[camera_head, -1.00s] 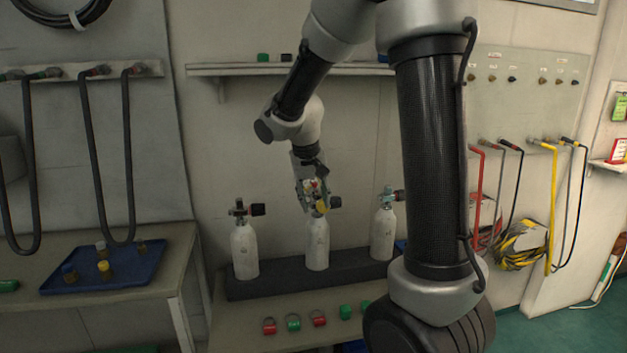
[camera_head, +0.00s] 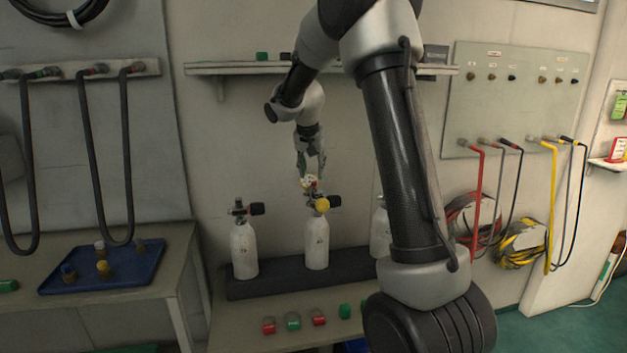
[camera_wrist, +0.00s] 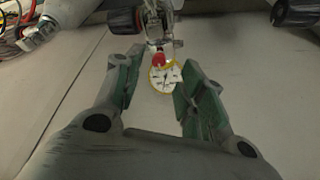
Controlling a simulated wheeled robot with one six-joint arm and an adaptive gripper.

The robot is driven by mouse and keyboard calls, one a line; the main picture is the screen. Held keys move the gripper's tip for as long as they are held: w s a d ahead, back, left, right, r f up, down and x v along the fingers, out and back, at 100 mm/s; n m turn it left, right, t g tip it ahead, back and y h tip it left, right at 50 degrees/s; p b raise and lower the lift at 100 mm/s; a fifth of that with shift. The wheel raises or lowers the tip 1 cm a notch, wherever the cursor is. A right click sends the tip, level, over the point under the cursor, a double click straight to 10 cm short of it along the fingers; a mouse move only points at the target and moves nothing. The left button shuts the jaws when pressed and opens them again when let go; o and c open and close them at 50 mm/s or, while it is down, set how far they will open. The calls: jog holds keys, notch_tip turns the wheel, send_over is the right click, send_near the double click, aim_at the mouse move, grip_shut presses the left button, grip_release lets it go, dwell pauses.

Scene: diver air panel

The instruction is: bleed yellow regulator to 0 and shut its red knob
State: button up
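The yellow regulator (camera_head: 321,204) sits on the valve of the middle white cylinder (camera_head: 317,243). In the wrist view its yellow-rimmed gauge face (camera_wrist: 165,77) shows, with a red knob (camera_wrist: 158,57) at its edge. I cannot read the gauge. My gripper (camera_head: 311,170) is just above the regulator, pointing down. In the wrist view my gripper (camera_wrist: 155,75) has its two green-padded fingers apart, one on each side of the gauge, with nothing held between them. The gauge appears beyond the fingertips, and I see no clear contact.
White cylinders stand on both sides, the left one (camera_head: 244,249) clear and the right one (camera_head: 380,235) partly behind my arm. A dark rack (camera_head: 275,284) holds them. A shelf (camera_head: 235,69) is on the wall above. A blue tray (camera_head: 130,278) lies on the left bench.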

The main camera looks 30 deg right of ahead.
aim_at(314, 182)
jog(key=x, duration=0.5)
jog(key=shift+w+d, duration=0.1)
jog(key=shift+d, duration=0.05)
grip_shut()
